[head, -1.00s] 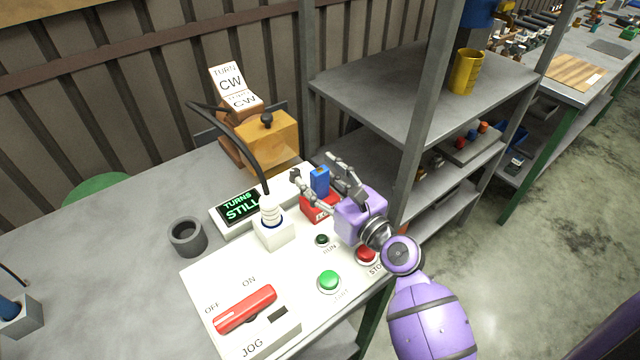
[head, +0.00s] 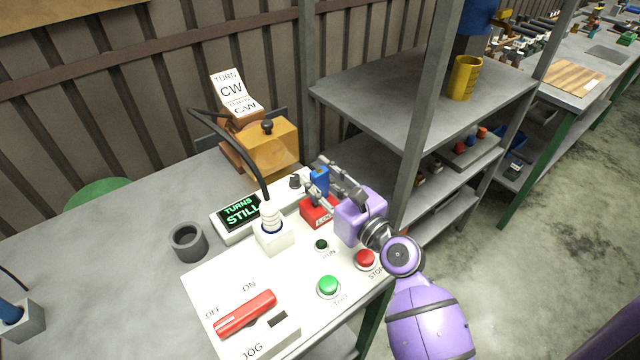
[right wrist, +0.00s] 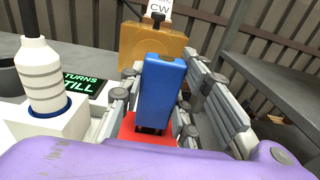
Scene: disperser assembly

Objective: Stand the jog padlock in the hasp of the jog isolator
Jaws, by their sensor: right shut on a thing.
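The blue padlock (head: 319,179) stands upright in the red block (head: 317,213). My right gripper (head: 322,182) is shut on it, one finger on each side. In the right wrist view the padlock (right wrist: 161,92) shows between the fingers, its lower end at the red block (right wrist: 137,130). The jog isolator, marked JOG, is at the front of the white panel. Its red handle (head: 245,314) lies between the OFF and ON marks, and a dark slot (head: 278,319) is beside it. My left gripper is not in view.
A white plug (head: 271,219) with a black cable stands left of the red block. A display (head: 240,211) reads TURNS STILL. Green and red buttons (head: 328,286) (head: 366,259) lie in front of my right gripper. A grey cup (head: 188,241) stands left; shelving (head: 420,85) rises right.

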